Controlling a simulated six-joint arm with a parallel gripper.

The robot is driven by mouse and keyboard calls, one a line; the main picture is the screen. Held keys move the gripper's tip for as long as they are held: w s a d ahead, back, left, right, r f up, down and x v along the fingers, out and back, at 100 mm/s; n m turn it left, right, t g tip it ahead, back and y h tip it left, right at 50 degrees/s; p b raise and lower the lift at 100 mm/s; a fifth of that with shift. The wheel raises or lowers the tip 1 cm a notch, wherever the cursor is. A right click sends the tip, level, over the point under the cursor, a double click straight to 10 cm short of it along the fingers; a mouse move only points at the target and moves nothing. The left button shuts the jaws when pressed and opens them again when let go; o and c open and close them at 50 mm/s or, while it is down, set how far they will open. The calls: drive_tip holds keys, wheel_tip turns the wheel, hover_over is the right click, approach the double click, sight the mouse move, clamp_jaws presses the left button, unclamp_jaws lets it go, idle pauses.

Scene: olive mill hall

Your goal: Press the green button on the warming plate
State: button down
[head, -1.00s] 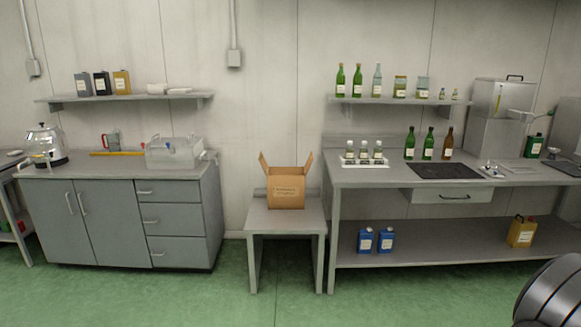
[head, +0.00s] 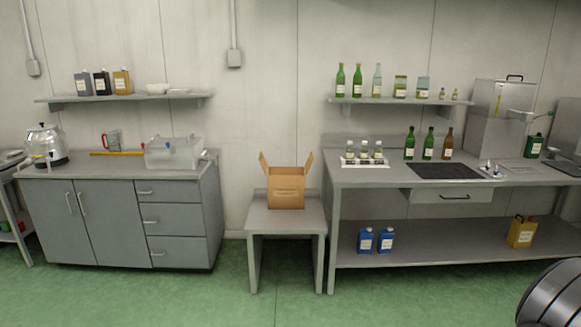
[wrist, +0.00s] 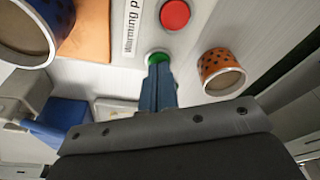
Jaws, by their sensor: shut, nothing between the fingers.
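In the wrist view, the green button (wrist: 157,57) is a small round button on a pale panel, the warming plate (wrist: 200,28). Printed lettering, partly cut off, runs beside it. A larger red button (wrist: 174,14) sits close by. My gripper (wrist: 158,69) has its two blue fingers together, with nothing between them. Its tips are right at the green button and cover its lower edge. I cannot tell whether they touch it or whether it is pressed in. The head view shows neither the gripper nor the plate's buttons.
A tan flat piece (wrist: 88,35) lies between. In the head view, a cardboard box (head: 287,192) stands on a low table.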

drive_tip(key=shift+w+d+v, duration=0.1)
drive_tip(key=shift+d+v, duration=0.05)
drive_tip(key=shift+v, duration=0.85)
drive_tip(key=shift+w+d+v, duration=0.1)
drive_tip(key=shift+d+v, duration=0.1)
drive_tip(key=shift+v, duration=0.75)
drive_tip(key=shift+w+d+v, duration=0.1)
drive_tip(key=shift+d+v, duration=0.05)
drive_tip(key=shift+v, duration=0.85)
drive_tip(key=shift+r, duration=0.1)
drive_tip(key=c, duration=0.8)
unclamp_jaws()
drive_tip(key=o, duration=0.8)
drive_tip(key=s+r+m, duration=0.1)
drive_tip(key=s+r, duration=0.1)
drive_tip(key=r, duration=0.1)
drive_tip(key=shift+s+a, duration=0.1)
drive_tip(key=shift+s, duration=0.2)
drive_tip(key=shift+c, duration=0.2)
drive_tip(key=shift+o, duration=0.2)
drive_tip(key=s+a+r+m+g+y, duration=0.1)
drive_tip(key=s+a+r+m, duration=0.2)
drive_tip(key=s+r, duration=0.5)
drive_tip(key=shift+r+m+y, duration=0.4)
drive_tip(key=shift+r+m, duration=0.1)
drive_tip(key=shift+m, duration=0.4)
wheel_tip(320, 180, down, 9)
drive_tip(key=shift+a+f, duration=0.2)
drive_tip(key=shift+f, duration=0.05)
